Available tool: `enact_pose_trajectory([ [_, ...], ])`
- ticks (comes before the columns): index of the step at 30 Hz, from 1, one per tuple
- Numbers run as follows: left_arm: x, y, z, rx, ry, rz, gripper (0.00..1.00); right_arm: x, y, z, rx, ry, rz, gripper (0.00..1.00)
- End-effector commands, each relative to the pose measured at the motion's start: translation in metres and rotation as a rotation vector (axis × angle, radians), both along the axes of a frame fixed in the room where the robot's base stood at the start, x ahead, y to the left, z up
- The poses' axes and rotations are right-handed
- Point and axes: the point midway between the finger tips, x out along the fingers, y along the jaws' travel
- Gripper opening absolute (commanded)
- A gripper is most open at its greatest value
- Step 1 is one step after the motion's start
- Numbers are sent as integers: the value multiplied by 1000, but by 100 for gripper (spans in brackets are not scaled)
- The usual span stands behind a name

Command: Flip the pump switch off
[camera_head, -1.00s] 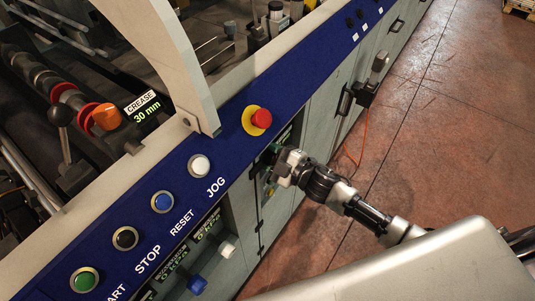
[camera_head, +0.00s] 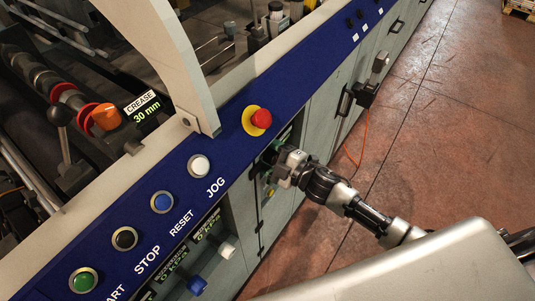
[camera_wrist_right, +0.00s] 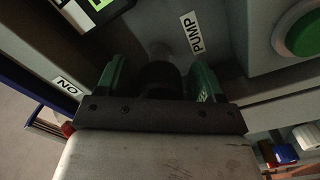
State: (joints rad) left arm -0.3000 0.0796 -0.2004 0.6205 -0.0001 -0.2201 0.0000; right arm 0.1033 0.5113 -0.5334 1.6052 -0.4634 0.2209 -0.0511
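The pump switch (camera_wrist_right: 160,78) shows in the right wrist view as a dark round knob on the grey panel, below the PUMP label (camera_wrist_right: 190,33). My right gripper (camera_wrist_right: 158,68) has one green finger on each side of the switch. The fingers look apart from the knob, with narrow gaps, so it appears open around it. The base of the switch is in shadow and its lever position cannot be made out. In the head view my right gripper (camera_head: 273,163) reaches into the panel side below the blue console and hides the switch. My left gripper is not in view.
A large green button (camera_wrist_right: 300,35) sits right of the switch. A label reading NO (camera_wrist_right: 67,87) is at left. The red emergency stop (camera_head: 262,118) and white JOG button (camera_head: 199,165) are on the console above. Open floor (camera_head: 430,120) lies to the right.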

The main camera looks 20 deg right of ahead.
Motion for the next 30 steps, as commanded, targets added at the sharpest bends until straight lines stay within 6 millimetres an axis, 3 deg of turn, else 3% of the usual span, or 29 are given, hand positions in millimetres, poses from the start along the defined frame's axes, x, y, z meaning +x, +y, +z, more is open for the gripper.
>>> enact_pose_trajectory([
  [10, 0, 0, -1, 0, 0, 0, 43, -7, -5, -1, 1, 2, 0, 67],
  [21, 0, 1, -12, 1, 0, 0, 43, -63, -48, -2, -1, 3, 1, 67],
  [30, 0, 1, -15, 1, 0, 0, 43, -85, -66, 0, 2, 1, 0, 67],
])
